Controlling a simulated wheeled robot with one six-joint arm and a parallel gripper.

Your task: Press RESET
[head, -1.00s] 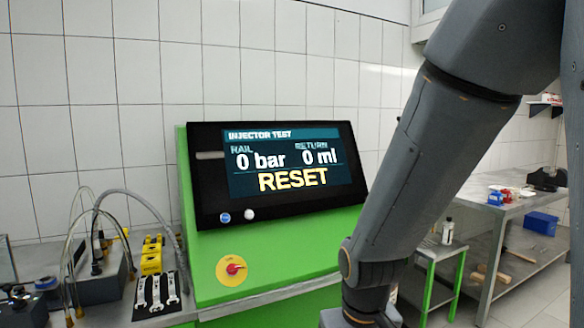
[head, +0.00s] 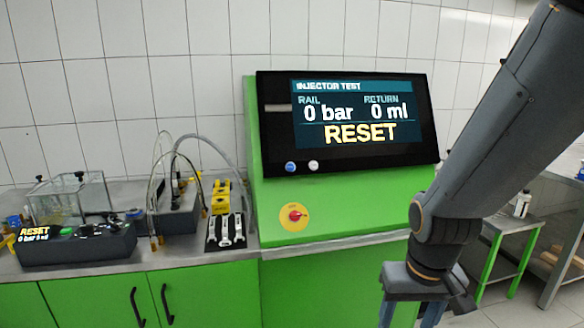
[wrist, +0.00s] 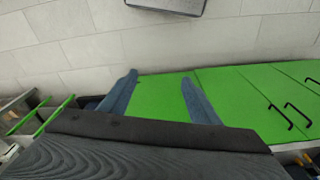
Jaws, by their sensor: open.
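The screen (head: 358,112) on the green test bench reads INJECTOR TEST, 0 bar, 0 ml and RESET in yellow. Below it sit a blue button (head: 291,167) and a white button (head: 313,165). A dark control box (head: 85,243) on the left worktop has a small display (head: 34,234) also reading RESET, and small controls on top, one green. My gripper (head: 412,316) is open and empty at the lower right in the head view, in front of the bench and well right of the control box. In the wrist view its blue-grey fingers (wrist: 158,77) are apart; no button shows there.
A red knob on a yellow disc (head: 295,215) is on the bench front. Hoses (head: 185,150), yellow parts (head: 220,196), wrenches (head: 226,231) and a clear tank (head: 68,198) crowd the left worktop. A green-legged stand (head: 496,258) is at right.

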